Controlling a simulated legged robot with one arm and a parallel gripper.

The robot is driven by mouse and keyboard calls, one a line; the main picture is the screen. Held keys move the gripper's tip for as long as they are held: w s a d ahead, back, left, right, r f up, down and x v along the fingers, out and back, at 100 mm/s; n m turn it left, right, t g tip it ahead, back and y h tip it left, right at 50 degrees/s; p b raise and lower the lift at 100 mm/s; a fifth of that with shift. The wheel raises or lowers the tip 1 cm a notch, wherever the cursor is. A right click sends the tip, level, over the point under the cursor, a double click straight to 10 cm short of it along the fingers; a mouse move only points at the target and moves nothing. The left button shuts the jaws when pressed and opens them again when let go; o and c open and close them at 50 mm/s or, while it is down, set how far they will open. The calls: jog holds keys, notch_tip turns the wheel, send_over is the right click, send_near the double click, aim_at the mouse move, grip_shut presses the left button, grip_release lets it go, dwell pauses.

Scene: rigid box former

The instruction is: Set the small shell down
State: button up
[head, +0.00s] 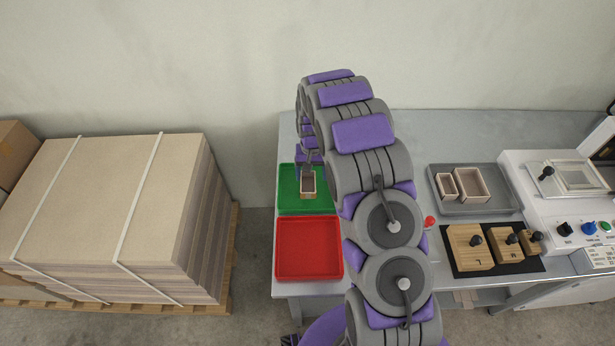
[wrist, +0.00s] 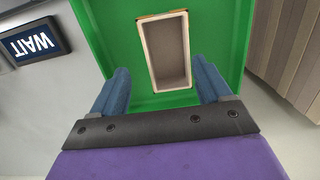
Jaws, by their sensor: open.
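A small open shell (head: 308,185) sits in the green tray (head: 290,204), near its middle to right side in the head view. In the wrist view the shell (wrist: 147,52) is a pale-rimmed rectangular box, open side toward the camera, over the green tray floor (wrist: 210,32). My gripper (wrist: 163,82) is open, with one blue finger on each side of the shell's near end. Gaps show between the fingers and the shell walls. In the head view my gripper is mostly hidden behind my arm.
A red tray (head: 308,248) lies in front of the green one. A grey tray (head: 480,207) at right holds two more shells (head: 470,184). Wooden blocks with black knobs (head: 470,246) stand on a black mat. A WAIT sign (wrist: 35,43) is beside the green tray. A board stack (head: 110,200) stands at left.

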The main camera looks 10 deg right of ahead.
notch_tip(320, 180, up, 9)
jog(key=a+p, duration=0.2)
jog(key=a, duration=0.1)
notch_tip(320, 180, up, 5)
send_over(310, 184)
jog(key=s, duration=0.3)
jog(key=s+a+r, duration=0.2)
jog(key=s+r, duration=0.7)
jog(key=s, duration=0.1)
jog(key=s+r+n, duration=0.1)
jog(key=s+r, duration=0.1)
jog(key=s, duration=1.2)
jog(key=s+r+n, duration=0.1)
jog(key=s+r, duration=0.2)
jog(key=s, duration=1.2)
jog(key=shift+s+a+r+g, duration=0.15)
jog(key=shift+s+r+g, duration=0.15)
jog(key=shift+r+g, duration=0.1)
